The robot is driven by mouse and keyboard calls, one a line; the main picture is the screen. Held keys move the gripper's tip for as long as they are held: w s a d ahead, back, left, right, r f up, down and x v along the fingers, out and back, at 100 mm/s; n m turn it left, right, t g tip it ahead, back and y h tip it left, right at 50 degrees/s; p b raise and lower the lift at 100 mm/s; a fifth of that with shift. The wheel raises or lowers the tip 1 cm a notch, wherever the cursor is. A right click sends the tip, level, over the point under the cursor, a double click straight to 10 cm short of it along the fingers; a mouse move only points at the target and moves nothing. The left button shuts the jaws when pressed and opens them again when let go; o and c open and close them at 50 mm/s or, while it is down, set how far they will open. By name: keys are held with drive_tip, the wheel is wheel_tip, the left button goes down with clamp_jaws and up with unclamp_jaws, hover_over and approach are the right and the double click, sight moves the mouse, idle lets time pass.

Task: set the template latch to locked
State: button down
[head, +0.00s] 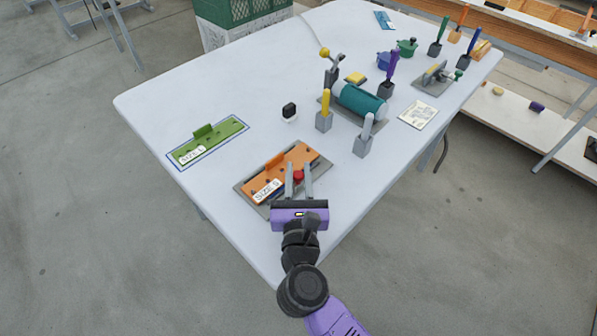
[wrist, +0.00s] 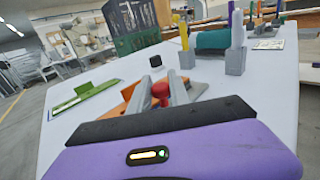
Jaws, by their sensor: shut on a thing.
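The orange template (head: 291,166), labelled SIZE S, lies on a grey base plate (head: 243,187) near the front of the white table. A red latch knob (head: 298,175) stands at its right front side. My gripper (head: 299,171) reaches over the template with a finger on each side of the red knob and is shut on it. The wrist view shows the red knob (wrist: 160,91) between the two grey fingers (wrist: 162,85). The latch's lower part is hidden by the fingers, and I cannot tell its setting.
A green SIZE L template (head: 221,137) lies to the left in a blue outline. A small black object (head: 289,111), a teal press (head: 360,101) and grey holders with yellow (head: 325,104) and grey (head: 367,126) handles stand behind.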

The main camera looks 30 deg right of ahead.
drive_tip(key=shift+r+n+y+p, duration=0.1)
drive_tip(key=shift+n+y+p, duration=0.2)
drive_tip(key=shift+y+p, duration=0.15)
drive_tip(key=shift+w+r+n+t+y+p, duration=0.1)
drive_tip(key=shift+n+t+y+p, duration=0.5)
drive_tip(key=shift+n+y+p, duration=0.45)
drive_tip(key=shift+w+a+n+t+y+p, duration=0.15)
drive_tip(key=shift+n+y+p, duration=0.5)
drive_tip(key=shift+y, duration=0.45)
drive_tip(key=shift+w+a+n+t+y+p, duration=0.15)
drive_tip(key=shift+n+y+p, duration=0.45)
drive_tip(key=shift+y, duration=0.5)
drive_tip(key=shift+d+n+y+p, duration=0.1)
drive_tip(key=shift+n+y+p, duration=0.3)
drive_tip(key=shift+y+p, duration=0.35)
drive_tip(key=n+y+p, duration=0.1)
drive_tip(key=y, duration=0.1)
drive_tip(key=shift+w+n+y, duration=0.1)
drive_tip(key=shift+n+y, duration=0.2)
drive_tip(key=shift+y, duration=0.05)
drive_tip(key=shift+w+a+n+g+y+p, duration=0.2)
drive_tip(key=shift+n+g+y, duration=0.4)
drive_tip(key=shift+y, duration=0.4)
drive_tip(key=shift+s+a+n+g+y+p, duration=0.15)
drive_tip(key=shift+n+g+y+p, duration=0.2)
drive_tip(key=shift+n+y, duration=0.55)
drive_tip(key=shift+w+a+n+g+y+p, duration=0.15)
drive_tip(key=shift+n+g+y, duration=0.45)
drive_tip(key=shift+y, duration=0.5)
drive_tip(key=shift+s, duration=0.1)
